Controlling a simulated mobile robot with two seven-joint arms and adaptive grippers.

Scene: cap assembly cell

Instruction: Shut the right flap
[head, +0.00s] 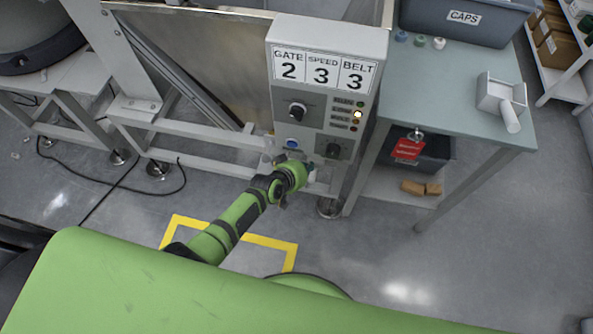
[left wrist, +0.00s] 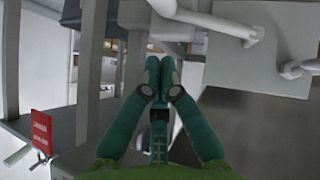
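I cannot make out the right flap for certain in either view. In the head view, my left gripper (head: 309,172) is at the lower front of the grey control box (head: 330,38), mostly hidden behind my own wrist. In the left wrist view, the green fingers of this gripper (left wrist: 160,66) lie together at their tips, with nothing seen between them. A grey panel (left wrist: 262,72) with pale handle-like parts is at the right of that view, apart from the fingertips in the picture. My right gripper is in neither view.
A grey-green table (head: 450,100) stands right of the control box, bearing a CAPS bin (head: 465,32) and a white scoop-like box (head: 500,95). A red tag (head: 408,149) hangs at its front; it also shows in the left wrist view (left wrist: 42,132). Floor at lower right is clear.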

